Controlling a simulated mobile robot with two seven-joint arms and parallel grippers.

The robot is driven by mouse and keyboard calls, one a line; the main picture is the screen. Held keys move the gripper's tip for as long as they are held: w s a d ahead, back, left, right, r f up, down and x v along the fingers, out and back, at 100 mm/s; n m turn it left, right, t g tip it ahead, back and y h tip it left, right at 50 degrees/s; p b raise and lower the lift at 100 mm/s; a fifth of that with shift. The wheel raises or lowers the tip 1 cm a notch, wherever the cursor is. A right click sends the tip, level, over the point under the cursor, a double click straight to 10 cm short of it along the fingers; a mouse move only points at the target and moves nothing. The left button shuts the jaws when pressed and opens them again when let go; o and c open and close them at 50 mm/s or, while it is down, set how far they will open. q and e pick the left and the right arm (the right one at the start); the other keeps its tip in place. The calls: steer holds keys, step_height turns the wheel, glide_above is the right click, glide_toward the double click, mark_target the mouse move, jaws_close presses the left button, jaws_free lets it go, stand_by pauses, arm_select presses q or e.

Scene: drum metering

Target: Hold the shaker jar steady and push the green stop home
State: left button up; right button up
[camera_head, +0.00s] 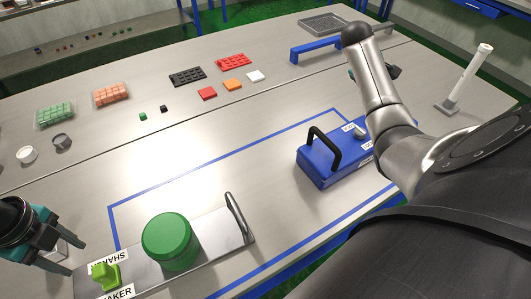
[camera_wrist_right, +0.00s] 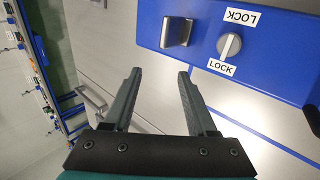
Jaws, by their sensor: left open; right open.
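The green shaker jar (camera_head: 168,240) stands upright on a grey metal plate (camera_head: 212,238) at the lower left of the head view. The light green stop (camera_head: 106,276) sits on the same plate, left of the jar and apart from it, between two SHAKER labels. My left gripper (camera_head: 73,256) is open at the left end of the plate, to the left of the stop, and holds nothing. My right gripper (camera_wrist_right: 158,85) is open and empty in the right wrist view; in the head view my right arm mostly hides it.
A blue box (camera_head: 342,168) with a black handle, LOCK labels and a grey knob (camera_wrist_right: 229,46) stands right of centre. A metal handle (camera_head: 239,217) rises at the plate's right end. Trays and small coloured blocks lie farther back. Blue tape outlines a mostly clear area.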

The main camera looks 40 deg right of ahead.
steer(key=w+a+r+n+t+y, duration=0.1)
steer(key=w+a+n+t+y, duration=0.15)
steer(key=w+a+n, duration=0.85)
steer(key=w+a+n+t+y, duration=0.15)
steer(key=a+n, duration=0.45)
steer(key=a, duration=0.8)
steer(key=n+g+y, duration=0.3)
steer(key=n, duration=1.4)
glide_above(227, 195)
steer(key=w, duration=0.2)
step_height(227, 195, down, 2)
steer(key=f, duration=1.5)
steer(key=shift+s+d+f, duration=0.1)
steer(key=shift+s+d, duration=0.1)
steer(key=shift+d, duration=0.15)
steer(key=shift+c, duration=0.4)
jaws_close()
